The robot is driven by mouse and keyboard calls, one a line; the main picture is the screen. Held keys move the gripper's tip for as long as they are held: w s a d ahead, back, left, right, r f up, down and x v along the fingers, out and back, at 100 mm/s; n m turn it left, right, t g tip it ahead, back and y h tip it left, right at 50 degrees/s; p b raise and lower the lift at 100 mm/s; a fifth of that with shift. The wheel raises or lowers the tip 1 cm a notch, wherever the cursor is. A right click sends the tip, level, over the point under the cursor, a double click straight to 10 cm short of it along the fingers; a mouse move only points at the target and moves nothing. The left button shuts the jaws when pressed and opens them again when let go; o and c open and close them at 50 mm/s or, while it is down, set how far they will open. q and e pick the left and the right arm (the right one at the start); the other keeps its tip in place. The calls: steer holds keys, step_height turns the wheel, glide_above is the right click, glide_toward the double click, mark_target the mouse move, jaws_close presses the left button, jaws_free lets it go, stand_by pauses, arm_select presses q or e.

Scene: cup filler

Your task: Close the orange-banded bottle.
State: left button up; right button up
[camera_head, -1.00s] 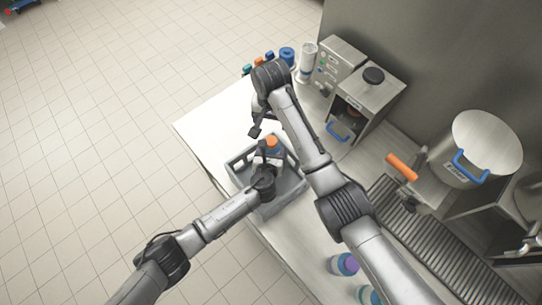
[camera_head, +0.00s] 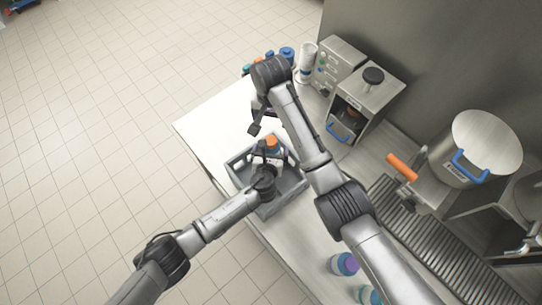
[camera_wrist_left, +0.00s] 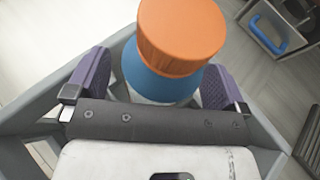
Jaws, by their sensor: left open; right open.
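The orange-banded bottle (camera_head: 271,141) stands in the grey crate (camera_head: 296,187) on the counter. In the left wrist view the bottle (camera_wrist_left: 180,38) shows a wide orange top above a blue shoulder; its lower body is mostly hidden. I cannot tell whether the orange top includes a separate lid. My left gripper (camera_head: 268,156) is open, low in the crate, with one purple-padded finger on each side of the bottle. In the left wrist view, gaps show between the fingers (camera_wrist_left: 158,82) and the bottle. My right gripper (camera_head: 255,124) is open and empty, above the counter beyond the crate.
Several small bottles (camera_head: 286,54) stand at the counter's far end beside a dispenser machine (camera_head: 342,65). A box-like machine with a blue handle (camera_head: 365,98) and a large metal pot (camera_head: 482,147) stand to the right. A purple-topped bottle (camera_head: 344,264) stands near the front. The counter's left corner is clear.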

arm_select(q)
steer(key=p+v, duration=0.1)
steer(key=v, duration=1.3)
steer(key=shift+p, duration=0.35)
steer(key=shift+f, duration=0.15)
